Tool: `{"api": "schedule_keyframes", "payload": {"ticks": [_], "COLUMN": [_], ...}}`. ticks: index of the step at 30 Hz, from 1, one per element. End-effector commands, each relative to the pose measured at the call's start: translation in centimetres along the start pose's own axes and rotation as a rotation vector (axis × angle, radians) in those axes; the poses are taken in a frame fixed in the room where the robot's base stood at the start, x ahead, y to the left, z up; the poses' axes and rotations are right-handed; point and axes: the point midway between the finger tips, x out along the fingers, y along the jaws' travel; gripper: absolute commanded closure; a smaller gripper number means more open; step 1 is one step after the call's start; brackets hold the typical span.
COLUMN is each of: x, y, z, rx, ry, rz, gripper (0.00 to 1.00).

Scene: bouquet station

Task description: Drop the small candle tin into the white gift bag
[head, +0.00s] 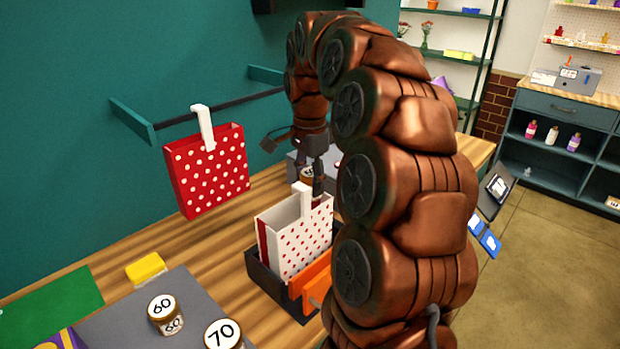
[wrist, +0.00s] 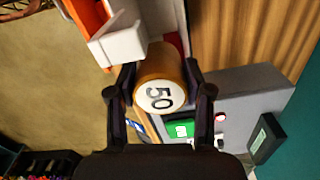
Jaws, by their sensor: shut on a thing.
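The candle tin (wrist: 160,92), amber with a white lid marked 50, is between the two fingers of my gripper (wrist: 161,98) in the wrist view. My gripper (head: 316,178) is shut on it; in the head view the tin (head: 306,174) shows only partly behind a finger. The white gift bag (head: 304,240) with red dots stands upright in a black holder. My gripper and the tin appear just above and behind its top edge. The bag's white handle (wrist: 119,42) is beside the tin in the wrist view. Whether the tin is over the opening, I cannot tell.
A red dotted bag (head: 208,172) hangs from a wall rail. The black holder (head: 268,276) has an orange part (head: 316,281) in front. Tins marked 60 (head: 163,312) and 70 (head: 223,335) stand on a grey mat (head: 120,325), near a yellow block (head: 146,268). A grey device (wrist: 250,95) is close by.

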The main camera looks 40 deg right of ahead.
Motion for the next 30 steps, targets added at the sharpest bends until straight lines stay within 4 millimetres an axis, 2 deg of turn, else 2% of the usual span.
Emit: {"api": "schedule_keyframes", "payload": {"ticks": [8, 9, 16, 17, 30], "x": [-0.03, -0.03, -0.03, -0.03, -0.01], "y": [0.01, 0.01, 0.01, 0.01, 0.01], "z": [-0.01, -0.01, -0.01, -0.01, 0.0], "rx": [0.0, 0.0, 0.0, 0.0, 0.0], "ry": [0.0, 0.0, 0.0, 0.0, 0.0], "rz": [0.0, 0.0, 0.0, 0.0, 0.001], "gripper": [0.88, 0.47, 0.23, 0.2, 0.2]}}
